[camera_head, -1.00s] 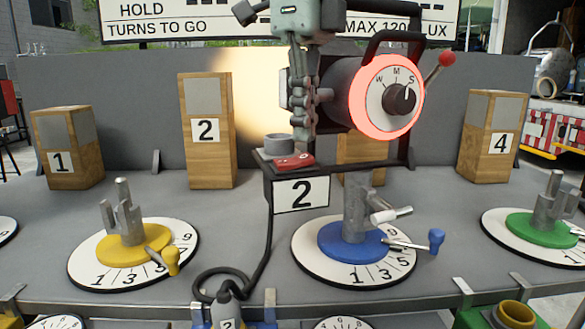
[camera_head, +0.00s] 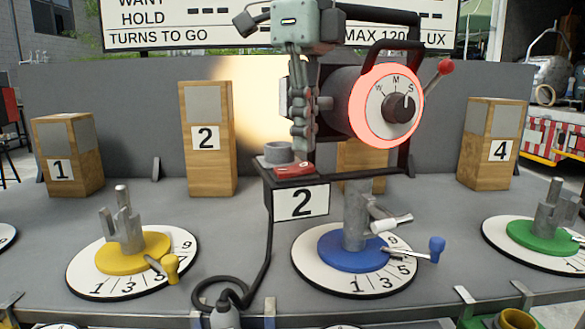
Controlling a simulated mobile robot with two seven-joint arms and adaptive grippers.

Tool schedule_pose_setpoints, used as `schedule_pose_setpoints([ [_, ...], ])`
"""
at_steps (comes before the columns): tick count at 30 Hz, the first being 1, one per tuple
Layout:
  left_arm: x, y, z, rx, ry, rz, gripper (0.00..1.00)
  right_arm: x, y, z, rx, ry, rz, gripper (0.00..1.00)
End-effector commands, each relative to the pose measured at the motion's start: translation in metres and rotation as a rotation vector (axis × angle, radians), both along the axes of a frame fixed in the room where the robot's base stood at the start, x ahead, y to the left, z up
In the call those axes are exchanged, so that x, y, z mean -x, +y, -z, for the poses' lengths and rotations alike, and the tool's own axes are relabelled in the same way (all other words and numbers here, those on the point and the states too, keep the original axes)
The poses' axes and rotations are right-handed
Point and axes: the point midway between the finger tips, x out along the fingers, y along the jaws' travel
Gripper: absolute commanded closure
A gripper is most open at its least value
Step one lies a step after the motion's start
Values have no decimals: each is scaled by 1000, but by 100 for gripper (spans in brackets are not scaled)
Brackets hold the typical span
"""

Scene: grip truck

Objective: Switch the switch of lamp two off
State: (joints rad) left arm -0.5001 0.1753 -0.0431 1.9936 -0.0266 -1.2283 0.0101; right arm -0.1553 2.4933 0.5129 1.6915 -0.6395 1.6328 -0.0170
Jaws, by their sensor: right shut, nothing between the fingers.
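Lamp two is a dark lamp head with a glowing red ring and a dial (camera_head: 398,107), carried on a black frame with a "2" plate (camera_head: 301,202). A bright patch of light shows on the grey wall behind it. Its red switch (camera_head: 293,170) sits on the small ledge above the plate, in front of a grey round cup (camera_head: 279,152). My right gripper (camera_head: 301,158) points down at the ledge, shut and empty. Its fingertips are at the switch's rear right edge; I cannot tell whether they touch. My left gripper is out of view.
A red-knobbed lever (camera_head: 445,67) sticks out right of the lamp. Wooden blocks 1 (camera_head: 68,155), 2 (camera_head: 207,135) and 4 (camera_head: 492,145) stand at the back. Yellow (camera_head: 135,254), blue (camera_head: 352,252) and green (camera_head: 540,236) turntables are in front. A black cable (camera_head: 267,245) hangs below the plate.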

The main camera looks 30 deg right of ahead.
Motion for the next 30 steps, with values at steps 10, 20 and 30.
schedule_pose_setpoints([
  [10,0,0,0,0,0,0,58,0,0,0,0,0,0,100],
  [20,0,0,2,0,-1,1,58,0,0,3,0,0,0,100],
  [30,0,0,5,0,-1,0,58,0,0,8,0,0,0,100],
])
